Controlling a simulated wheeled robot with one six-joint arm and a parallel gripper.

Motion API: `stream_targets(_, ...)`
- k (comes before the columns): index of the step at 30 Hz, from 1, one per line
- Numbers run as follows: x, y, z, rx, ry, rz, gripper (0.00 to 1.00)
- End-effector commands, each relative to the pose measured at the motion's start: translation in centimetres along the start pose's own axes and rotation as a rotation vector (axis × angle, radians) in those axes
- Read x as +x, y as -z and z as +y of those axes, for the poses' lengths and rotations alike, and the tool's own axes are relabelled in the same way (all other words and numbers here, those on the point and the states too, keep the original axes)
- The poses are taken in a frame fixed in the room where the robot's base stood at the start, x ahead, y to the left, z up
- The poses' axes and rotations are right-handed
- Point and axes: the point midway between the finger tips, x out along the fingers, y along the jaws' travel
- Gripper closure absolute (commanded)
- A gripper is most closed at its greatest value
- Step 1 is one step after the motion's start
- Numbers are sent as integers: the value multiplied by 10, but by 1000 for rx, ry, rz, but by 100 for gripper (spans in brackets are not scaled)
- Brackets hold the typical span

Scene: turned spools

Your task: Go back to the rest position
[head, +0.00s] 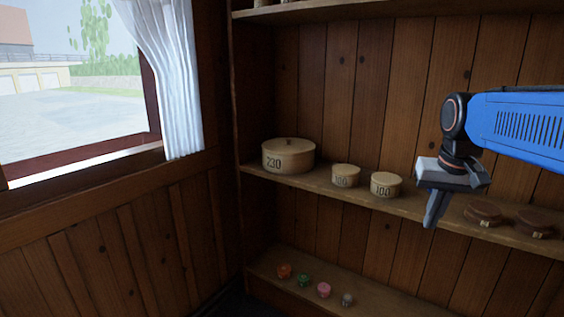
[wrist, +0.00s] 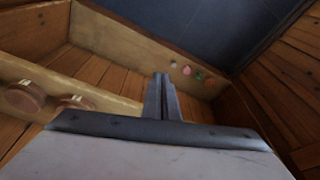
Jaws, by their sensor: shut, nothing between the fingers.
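My gripper (head: 434,210) hangs in the air at the right of the head view, fingers pointing down, in front of the middle shelf. In the wrist view my gripper (wrist: 162,84) shows its fingers together, with nothing between them. In the head view it is to the right of the two small round boxes marked 100 and left of two brown leather-like cases (head: 483,214). It holds nothing.
The middle shelf (head: 415,210) bears a large round box (head: 288,156) marked 230 and small boxes (head: 345,176) and (head: 386,185). Several coloured spools (head: 324,290) stand on the lower shelf. A window with a white curtain (head: 170,75) is at left.

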Motion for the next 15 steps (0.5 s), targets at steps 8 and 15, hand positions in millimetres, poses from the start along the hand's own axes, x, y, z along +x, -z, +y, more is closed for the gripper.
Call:
stream_targets(8, 26, -92, -10, -102, 23, 71, 100)
stream_targets(15, 60, -164, -12, -185, 42, 130, 100)
